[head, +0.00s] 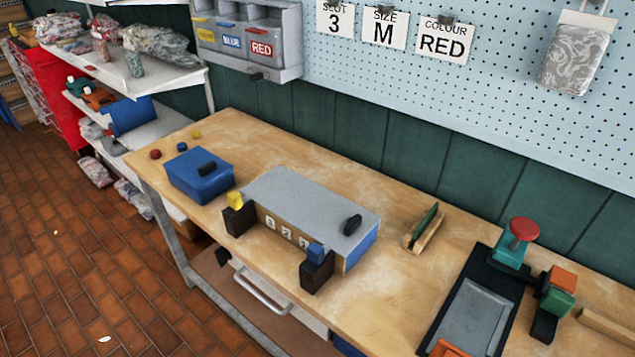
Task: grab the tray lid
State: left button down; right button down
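The tray lid looks to be the flat grey panel (305,205) with a small black handle (352,224) near its right end. It lies closed over a long tray (361,249) in the middle of the workbench. The tray has a blue right end and a wooden front with white number labels (286,233). The inside of the tray is hidden under the panel. Neither of my grippers shows in this view.
Dark blocks with a yellow piece (235,198) and a blue piece (316,252) stand before the tray. A blue box (200,176) sits left. A wooden holder (424,228) and black fixture board (505,268) are right. A pegboard (450,85) with SLOT 3, M, RED cards is behind.

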aim_at(339, 224)
jog(key=z, duration=1.7)
jog(key=k+j, duration=0.3)
jog(key=k, duration=0.15)
jog(key=k+j, duration=0.3)
jog(key=k, duration=0.1)
